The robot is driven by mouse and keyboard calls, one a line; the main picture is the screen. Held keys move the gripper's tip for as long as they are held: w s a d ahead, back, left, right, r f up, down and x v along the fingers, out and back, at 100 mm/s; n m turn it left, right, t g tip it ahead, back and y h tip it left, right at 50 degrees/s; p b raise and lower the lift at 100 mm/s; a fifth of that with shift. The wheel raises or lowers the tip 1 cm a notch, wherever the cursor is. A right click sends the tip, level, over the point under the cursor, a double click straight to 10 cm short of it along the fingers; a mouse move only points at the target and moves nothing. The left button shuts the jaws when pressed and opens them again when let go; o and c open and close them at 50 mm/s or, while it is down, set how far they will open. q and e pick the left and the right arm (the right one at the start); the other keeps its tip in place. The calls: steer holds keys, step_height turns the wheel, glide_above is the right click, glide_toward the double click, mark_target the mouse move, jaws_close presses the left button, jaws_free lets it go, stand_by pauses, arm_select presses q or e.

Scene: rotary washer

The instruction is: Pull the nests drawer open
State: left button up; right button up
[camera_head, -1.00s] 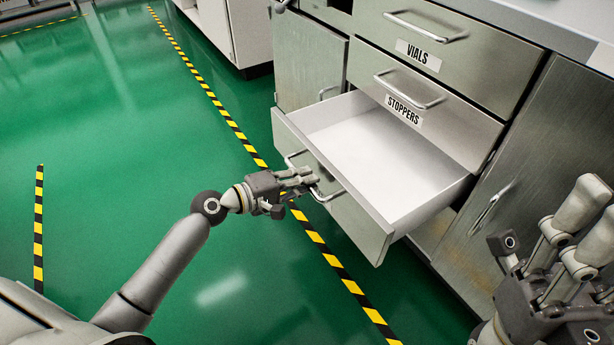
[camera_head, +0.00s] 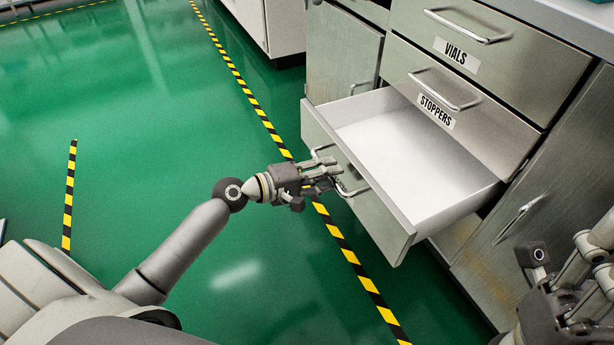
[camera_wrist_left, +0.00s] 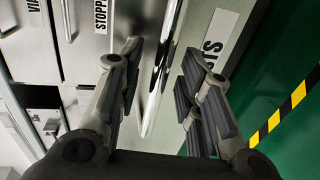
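The nests drawer (camera_head: 376,212) is the lowest of the stack and stands well out from the cabinet, its white inside empty. Its front, with a partly hidden label ending in "TS" (camera_wrist_left: 213,50), shows in the left wrist view. My left gripper (camera_head: 331,176) is at the drawer's bar handle (camera_head: 355,188). In the left wrist view the fingers (camera_wrist_left: 160,88) are apart, one on each side of the handle bar (camera_wrist_left: 158,75), with gaps visible. My right gripper (camera_head: 575,270) is at the right edge, partly cut off and away from the drawer.
The closed stoppers drawer (camera_head: 490,125) and vials drawer (camera_head: 520,60) are above. Closed cabinet doors flank the stack, one on the left (camera_head: 342,55) and one on the right (camera_head: 545,200). Green floor (camera_head: 140,130) with striped tape lies clear in front of the drawer.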

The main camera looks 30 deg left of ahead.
arm_select(q)
steer(key=v, duration=1.1)
steer(key=shift+s, duration=0.2)
steer(key=shift+w, duration=0.1)
